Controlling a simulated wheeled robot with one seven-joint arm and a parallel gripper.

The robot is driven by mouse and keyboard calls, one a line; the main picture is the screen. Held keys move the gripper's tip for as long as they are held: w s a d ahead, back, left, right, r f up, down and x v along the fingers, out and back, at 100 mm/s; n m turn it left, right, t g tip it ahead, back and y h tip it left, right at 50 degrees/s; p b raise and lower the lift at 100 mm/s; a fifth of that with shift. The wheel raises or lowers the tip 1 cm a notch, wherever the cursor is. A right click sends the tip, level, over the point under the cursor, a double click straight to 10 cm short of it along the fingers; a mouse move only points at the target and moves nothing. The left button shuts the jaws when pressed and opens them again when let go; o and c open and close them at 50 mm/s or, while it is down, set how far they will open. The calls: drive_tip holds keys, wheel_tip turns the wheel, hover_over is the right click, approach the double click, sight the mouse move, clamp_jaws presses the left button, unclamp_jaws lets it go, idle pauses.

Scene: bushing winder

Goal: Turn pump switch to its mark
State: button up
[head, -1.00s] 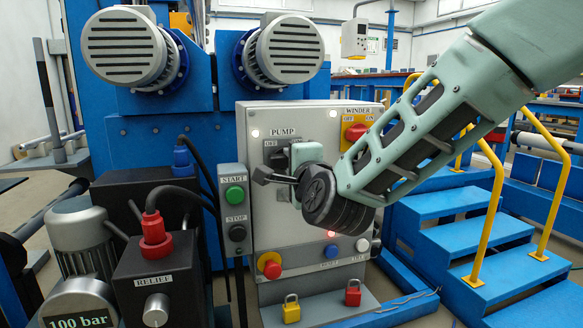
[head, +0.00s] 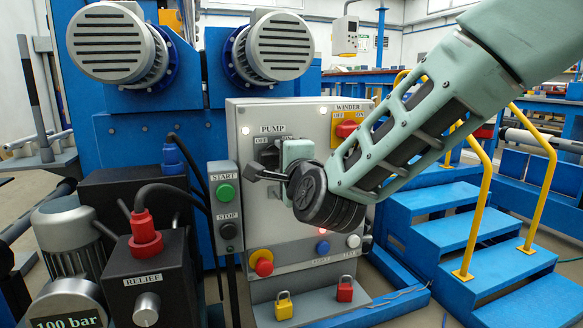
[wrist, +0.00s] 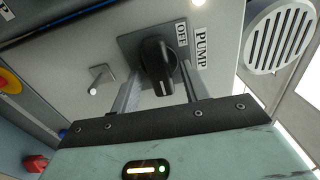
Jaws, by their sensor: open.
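The pump switch (head: 268,155) is a black rotary knob on a dark square plate under the PUMP label, on the light grey control panel (head: 300,240). In the head view my gripper (head: 262,176) is in front of it and partly covers it and its plate. In the wrist view the knob (wrist: 157,62) stands between the two fingers of my gripper (wrist: 160,88), one on each side. The fingers are open, and I cannot tell whether either touches the knob. An OFF label (wrist: 181,36) shows beside the knob in the wrist view. The pointer's exact setting is unclear.
The red WINDER switch (head: 347,129) is to the right on the panel. A START/STOP box (head: 226,207) is at the left. A red emergency button (head: 263,264) and padlocks (head: 345,289) are below. Blue steps (head: 440,225) with yellow rails stand at right.

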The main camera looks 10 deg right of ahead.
drive_tip(key=s+d+b, duration=0.3)
drive_tip(key=s, duration=1.3)
drive_tip(key=shift+s+d, duration=0.2)
drive_tip(key=shift+s, duration=0.15)
